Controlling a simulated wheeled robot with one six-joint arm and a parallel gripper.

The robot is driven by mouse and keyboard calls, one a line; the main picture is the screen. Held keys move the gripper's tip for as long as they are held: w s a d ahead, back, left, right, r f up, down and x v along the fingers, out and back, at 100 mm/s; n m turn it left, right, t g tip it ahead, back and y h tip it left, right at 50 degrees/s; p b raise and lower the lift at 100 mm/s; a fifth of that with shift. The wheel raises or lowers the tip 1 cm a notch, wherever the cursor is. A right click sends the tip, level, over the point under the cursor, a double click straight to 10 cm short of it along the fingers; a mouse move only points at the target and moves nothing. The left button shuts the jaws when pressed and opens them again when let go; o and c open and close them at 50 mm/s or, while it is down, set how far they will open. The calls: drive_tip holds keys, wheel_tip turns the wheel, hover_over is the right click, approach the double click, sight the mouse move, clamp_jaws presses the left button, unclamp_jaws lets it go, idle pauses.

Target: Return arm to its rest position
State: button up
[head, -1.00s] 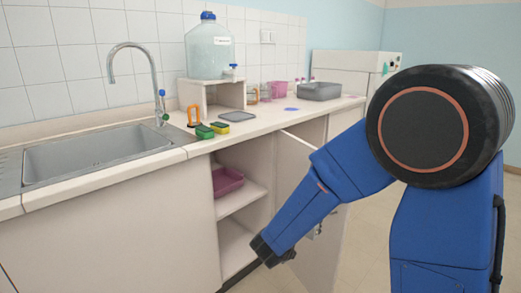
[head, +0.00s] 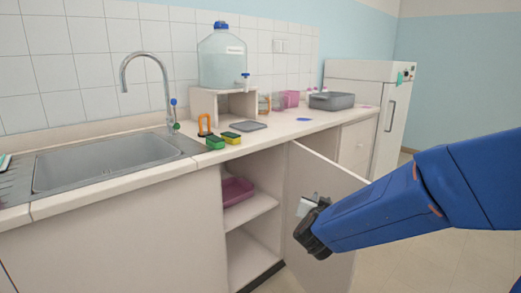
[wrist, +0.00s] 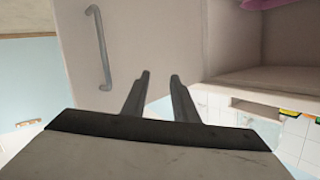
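My gripper (wrist: 160,80) shows two dark fingers apart with nothing between them in the wrist view. In the head view, my gripper end (head: 311,207) is in front of the open cabinet door (head: 328,165), overlapping it in the picture. I cannot tell whether it touches the door. The door handle (wrist: 101,48) is left of the fingers in the wrist view, clear of them. My blue arm reaches in from the right edge of the head view.
The open cabinet holds a pink tray (head: 237,191) on its shelf. The counter carries a sink (head: 105,163), sponges (head: 231,137), a water jug (head: 221,60) on a stand and a grey basin (head: 331,101). A white fridge (head: 394,105) stands behind. Floor is free at the right.

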drive_tip(key=s+a+r+n+g+y, duration=0.25)
drive_tip(key=s+n+g+y, duration=0.2)
drive_tip(key=s+y, duration=0.6)
drive_tip(key=s+d+f+g+h, duration=0.1)
drive_tip(key=s+d+h, duration=0.1)
drive_tip(key=s, duration=0.6)
drive_tip(key=s+d+f+n+g+h, duration=0.1)
drive_tip(key=s+d+f+g+h, duration=0.1)
drive_tip(key=s+d, duration=0.3)
drive_tip(key=s+d+f+g+h, duration=0.2)
drive_tip(key=s+d, duration=0.2)
drive_tip(key=s, duration=0.8)
drive_tip(key=shift+s+d+n, duration=0.15)
drive_tip(key=shift+n, duration=0.2)
